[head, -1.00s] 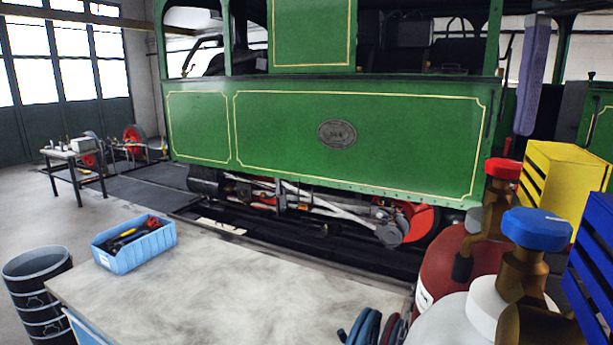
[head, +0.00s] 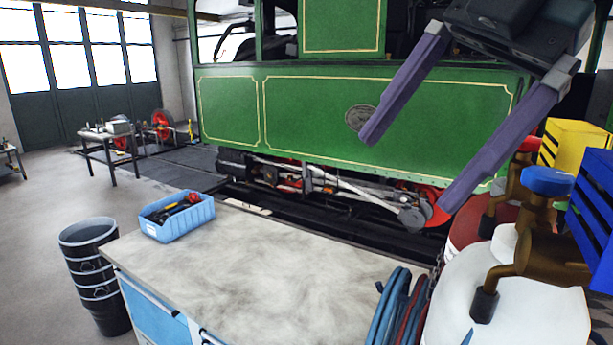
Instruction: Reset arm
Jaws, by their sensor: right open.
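My right gripper (head: 406,168) is in the upper right of the head view, with two long purple-grey fingers spread wide apart. It is open and nothing is between the fingers. It hangs in the air in front of the green steam tram (head: 310,115) and covers part of the tram's right side and the edge of its oval plate (head: 359,117). My left gripper does not show.
A workbench (head: 260,270) holds a blue bin (head: 177,217) of tools. Black buckets (head: 94,270) stand at its left. Gas cylinders with a blue cap (head: 546,181) and a red cap (head: 531,143), hoses (head: 397,300) and a yellow crate (head: 570,145) crowd the right. The benchtop's middle is clear.

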